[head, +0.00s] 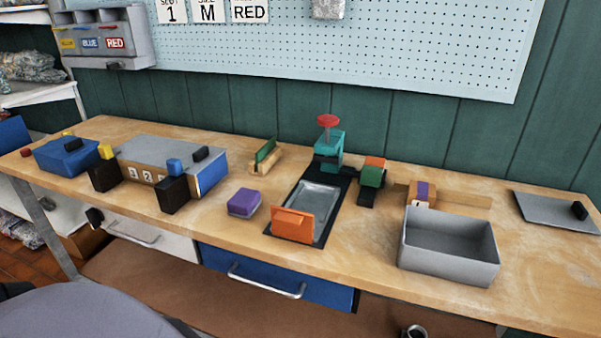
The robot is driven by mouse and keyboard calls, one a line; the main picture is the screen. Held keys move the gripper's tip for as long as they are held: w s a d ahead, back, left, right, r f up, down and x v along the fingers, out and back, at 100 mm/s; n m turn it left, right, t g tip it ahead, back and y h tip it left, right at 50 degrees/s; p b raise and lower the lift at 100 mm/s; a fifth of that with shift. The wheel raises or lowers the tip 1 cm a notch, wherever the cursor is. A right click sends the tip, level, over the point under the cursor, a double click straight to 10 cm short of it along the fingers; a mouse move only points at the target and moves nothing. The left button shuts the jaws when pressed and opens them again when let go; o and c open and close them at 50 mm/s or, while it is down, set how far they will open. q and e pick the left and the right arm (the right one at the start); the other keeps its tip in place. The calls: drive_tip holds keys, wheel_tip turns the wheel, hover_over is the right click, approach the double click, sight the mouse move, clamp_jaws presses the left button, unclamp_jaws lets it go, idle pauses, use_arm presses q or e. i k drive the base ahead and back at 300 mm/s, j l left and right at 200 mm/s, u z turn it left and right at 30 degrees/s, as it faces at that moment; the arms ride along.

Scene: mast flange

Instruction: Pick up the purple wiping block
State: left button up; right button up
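The purple wiping block (243,201) sits on the wooden workbench (130,205), left of the middle, near the front edge. Its top is purple and its lower part is a paler grey-purple. Nothing touches it and its top and front are in plain sight. Neither of my grippers can be made out in the head view.
A grey tray with an upright orange plate (292,226) stands right of the block. Left are black blocks (173,194) before a grey-topped box (165,150). A grey open bin (449,245) is at right. Bare wood surrounds the block.

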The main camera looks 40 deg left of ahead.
sight(243, 204)
drive_tip(key=u, duration=1.55)
drive_tip(key=i+j, duration=0.1)
drive_tip(key=j, duration=0.45)
drive_tip(key=i+u, duration=0.05)
